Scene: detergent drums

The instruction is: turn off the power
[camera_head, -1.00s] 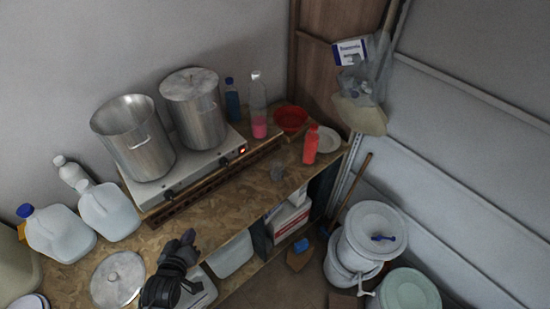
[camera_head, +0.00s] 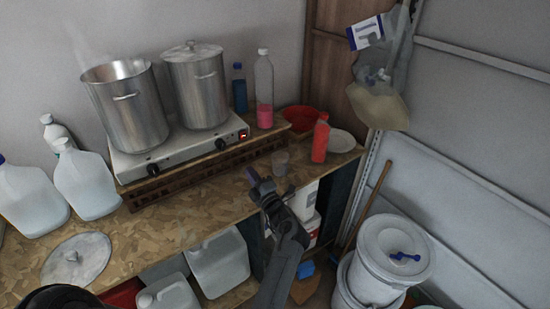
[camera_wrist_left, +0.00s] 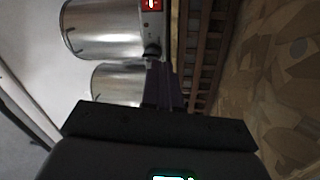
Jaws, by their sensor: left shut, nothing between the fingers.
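The hot plate (camera_head: 185,150) is a pale box on a slatted wooden stand, with two black knobs on its front. A small red lit switch (camera_head: 243,135) glows at the right end of its front; it also shows at the top edge of the left wrist view (camera_wrist_left: 152,5). My left gripper (camera_head: 252,176) is shut and empty, in front of and below the switch, apart from it in the head view. In the left wrist view its dark fingers (camera_wrist_left: 164,75) point up toward the panel, near a black knob (camera_wrist_left: 152,48). My right gripper is not seen.
Two steel pots stand on the hot plate, the open left one (camera_head: 126,105) steaming faintly. A clear cup (camera_head: 281,161), a red bottle (camera_head: 320,138) and a pink-filled bottle (camera_head: 264,90) stand to the right. The front board is mostly clear.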

